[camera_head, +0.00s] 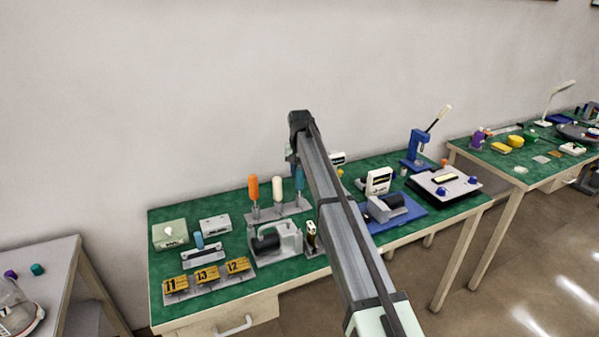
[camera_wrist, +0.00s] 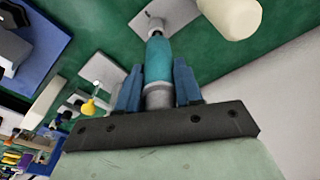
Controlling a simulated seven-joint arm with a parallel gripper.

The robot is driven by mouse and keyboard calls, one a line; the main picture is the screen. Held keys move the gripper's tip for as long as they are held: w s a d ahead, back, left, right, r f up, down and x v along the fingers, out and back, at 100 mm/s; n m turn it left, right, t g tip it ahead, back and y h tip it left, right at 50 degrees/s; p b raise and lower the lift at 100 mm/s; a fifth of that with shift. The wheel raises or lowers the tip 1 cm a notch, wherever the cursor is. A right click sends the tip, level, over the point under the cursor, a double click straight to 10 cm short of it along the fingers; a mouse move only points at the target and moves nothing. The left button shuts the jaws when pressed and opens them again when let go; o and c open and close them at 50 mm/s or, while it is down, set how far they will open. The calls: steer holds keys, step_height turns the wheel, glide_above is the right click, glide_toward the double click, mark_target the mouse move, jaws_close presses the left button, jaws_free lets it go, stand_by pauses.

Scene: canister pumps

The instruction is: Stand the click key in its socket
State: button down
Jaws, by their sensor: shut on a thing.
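The click key, which I take to be the teal-handled tool (camera_wrist: 158,62), is between the blue fingers of my gripper (camera_wrist: 157,90) in the wrist view. The fingers are shut on it around its grey collar. Its narrow far end points at a grey plate (camera_wrist: 176,14); I cannot tell whether it is seated there. In the head view the teal handle (camera_head: 300,178) shows upright over the right end of a grey rack (camera_head: 276,211), taken to hold the socket. My gripper is mostly hidden behind my arm there.
An orange-handled tool (camera_head: 253,188) and a white-handled tool (camera_head: 278,189) stand upright in the same rack, close left of the teal one. A grey clamp-like fixture (camera_head: 289,236) is in front. A blue-based machine (camera_head: 392,209) stands to the right on the green table.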

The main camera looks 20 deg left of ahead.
steer(key=shift+f, duration=0.25)
stand_by(0.6)
steer(key=c, duration=0.7)
jaws_free()
steer(key=shift+o, duration=0.2)
step_height(320, 180, up, 14)
steer(key=s, duration=0.1)
steer(key=shift+s+d+f, duration=0.15)
steer(key=shift+s+d, duration=0.1)
steer(key=shift+d, duration=0.1)
steer(key=shift+d, duration=0.1)
